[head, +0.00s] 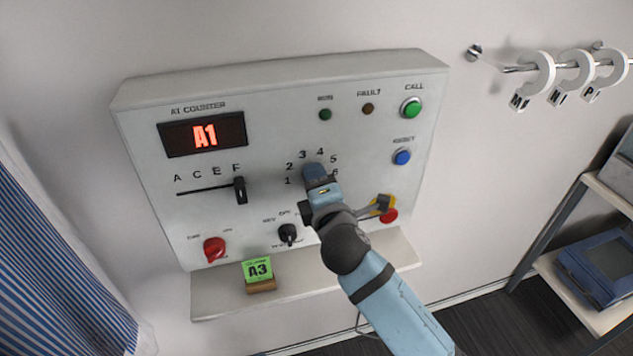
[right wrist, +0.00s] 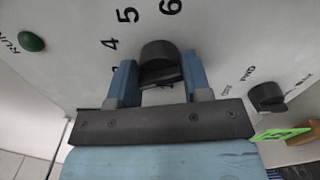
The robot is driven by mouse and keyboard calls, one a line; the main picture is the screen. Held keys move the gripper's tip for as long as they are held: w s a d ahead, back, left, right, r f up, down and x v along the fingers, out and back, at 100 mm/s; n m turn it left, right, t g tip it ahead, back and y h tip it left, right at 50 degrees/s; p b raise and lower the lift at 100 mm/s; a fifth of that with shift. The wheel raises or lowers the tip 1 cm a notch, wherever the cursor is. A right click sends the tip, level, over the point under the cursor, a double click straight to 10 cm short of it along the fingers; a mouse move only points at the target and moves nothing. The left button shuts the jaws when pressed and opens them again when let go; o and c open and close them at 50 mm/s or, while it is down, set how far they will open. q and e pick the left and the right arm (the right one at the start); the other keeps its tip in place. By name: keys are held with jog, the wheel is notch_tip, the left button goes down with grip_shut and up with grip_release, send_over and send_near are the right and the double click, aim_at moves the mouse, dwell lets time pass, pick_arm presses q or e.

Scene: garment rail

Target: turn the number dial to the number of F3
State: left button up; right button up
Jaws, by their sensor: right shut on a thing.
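My right gripper (head: 316,178) is at the number dial on the panel (head: 270,130), covering the dial in the head view. In the right wrist view, my right gripper (right wrist: 157,78) is shut on the black dial knob (right wrist: 158,52), one blue finger on each side. Numbers 1 to 6 ring the dial; the pointer's direction is not clear. The display (head: 204,134) reads A1 in red. The letter slider (head: 240,190) stands under F at the right end of its slot. My left gripper is not in view.
A red knob (head: 214,248), a small black selector (head: 287,234), a green button (head: 411,107), a blue button (head: 402,157) and a red-and-yellow control (head: 387,213) surround the dial. A ledge (head: 225,300) juts out below. A rail with rings (head: 540,68) is at right.

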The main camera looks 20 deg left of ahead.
jog(key=o, duration=0.9)
jog(key=b+v, duration=0.2)
jog(key=v, duration=1.2)
